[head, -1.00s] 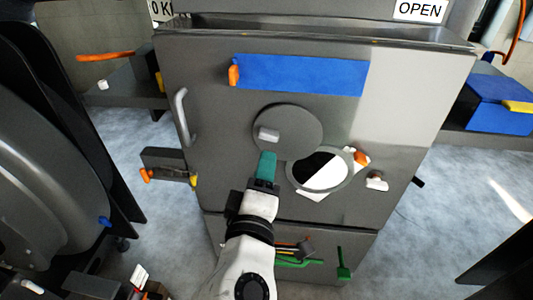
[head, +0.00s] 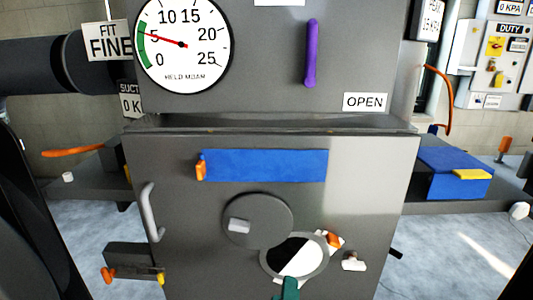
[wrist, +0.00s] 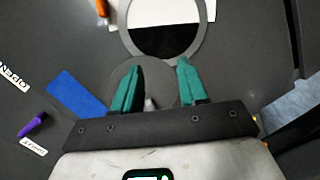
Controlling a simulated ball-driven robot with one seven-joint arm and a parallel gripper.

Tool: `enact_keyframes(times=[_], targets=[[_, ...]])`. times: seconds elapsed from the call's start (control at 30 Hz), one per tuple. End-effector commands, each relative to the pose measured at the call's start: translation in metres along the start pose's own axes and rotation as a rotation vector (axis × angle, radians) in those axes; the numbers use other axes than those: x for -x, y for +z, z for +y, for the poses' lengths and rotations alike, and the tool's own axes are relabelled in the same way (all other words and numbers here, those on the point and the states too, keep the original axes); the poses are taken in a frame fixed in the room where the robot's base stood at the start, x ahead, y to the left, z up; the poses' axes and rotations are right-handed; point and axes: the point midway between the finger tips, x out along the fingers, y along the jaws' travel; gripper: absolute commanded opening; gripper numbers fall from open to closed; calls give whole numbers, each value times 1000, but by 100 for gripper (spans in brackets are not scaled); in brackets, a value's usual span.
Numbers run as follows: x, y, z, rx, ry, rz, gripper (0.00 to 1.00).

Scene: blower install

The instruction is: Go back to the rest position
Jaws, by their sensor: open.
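My gripper (wrist: 156,88) has teal fingers, spread apart with nothing between them in the wrist view. In the head view only a teal fingertip of it shows at the bottom edge, below the round port. The grey cabinet (head: 370,220) fills the middle of the head view. Its round port (head: 294,257) has a pale ring and a dark and white inside. In the wrist view the port (wrist: 165,38) lies beyond the fingers.
A dial gauge (head: 183,42), a purple handle (head: 311,52) and an OPEN sign (head: 366,102) are above. A blue panel (head: 265,165) crosses the cabinet front. A grey bar handle (head: 152,212) sticks out at left. A blue box (head: 455,173) stands on the right shelf.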

Motion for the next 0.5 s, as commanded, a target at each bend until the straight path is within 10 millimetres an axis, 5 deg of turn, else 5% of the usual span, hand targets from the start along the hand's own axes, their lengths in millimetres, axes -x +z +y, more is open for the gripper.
enact_keyframes(times=[0.03,0.27,0.4,0.5], targets=[[-6,38,-9,-52,-54,-77,43],[6,190,-58,-329,-303,-418,43],[44,270,-92,-512,-450,-629,43],[77,309,-112,-629,-541,-756,43]])
